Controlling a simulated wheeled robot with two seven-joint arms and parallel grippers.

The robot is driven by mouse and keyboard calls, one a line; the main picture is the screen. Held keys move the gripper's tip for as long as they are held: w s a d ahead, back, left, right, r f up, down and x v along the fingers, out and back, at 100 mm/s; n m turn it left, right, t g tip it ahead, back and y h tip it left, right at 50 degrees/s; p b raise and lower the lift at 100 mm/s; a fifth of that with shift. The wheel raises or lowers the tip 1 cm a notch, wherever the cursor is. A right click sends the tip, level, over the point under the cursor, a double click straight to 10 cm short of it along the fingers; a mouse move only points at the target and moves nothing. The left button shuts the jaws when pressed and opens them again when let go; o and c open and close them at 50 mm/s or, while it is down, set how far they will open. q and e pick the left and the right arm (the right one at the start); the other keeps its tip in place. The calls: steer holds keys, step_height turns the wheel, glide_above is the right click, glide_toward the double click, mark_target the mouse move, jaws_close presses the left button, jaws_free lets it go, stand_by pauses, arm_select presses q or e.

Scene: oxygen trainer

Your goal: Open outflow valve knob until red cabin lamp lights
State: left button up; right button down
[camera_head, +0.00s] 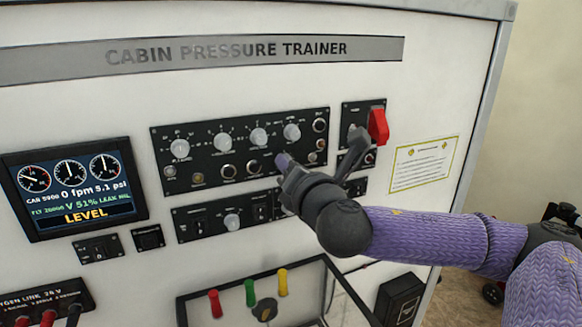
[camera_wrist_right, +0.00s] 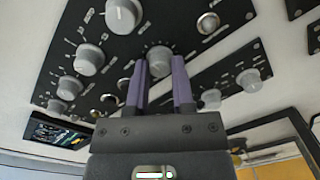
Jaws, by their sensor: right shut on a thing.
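My right gripper (camera_head: 283,163) reaches the lower right of the black knob panel (camera_head: 212,146). In the wrist view its two purple fingers (camera_wrist_right: 160,72) are shut on a grey round knob, which I take for the outflow valve knob (camera_wrist_right: 159,56). In the head view the gripper hides this knob, and its label cannot be read. The display (camera_head: 72,190) reads 0 fpm, 5.1 psi, V 51% and LEVEL. Small round lamps or buttons (camera_head: 227,172) sit on the panel; I see no red one clearly lit, and cannot tell which is the cabin lamp. My left gripper is not in view.
Several grey knobs (camera_head: 222,141) stand close above the gripper. A red guarded switch (camera_head: 378,126) sits to its upper right. A lower switch panel (camera_head: 221,218) and coloured levers (camera_head: 250,292) lie below. A yellow-bordered placard (camera_head: 424,163) is at right.

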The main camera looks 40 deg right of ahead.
steer(key=shift+m, duration=0.3)
steer(key=shift+r+m, duration=0.1)
steer(key=shift+m, duration=5.3)
steer(key=c, duration=0.8)
jaws_free()
steer(key=o, duration=0.3)
steer(key=shift+w, duration=0.15)
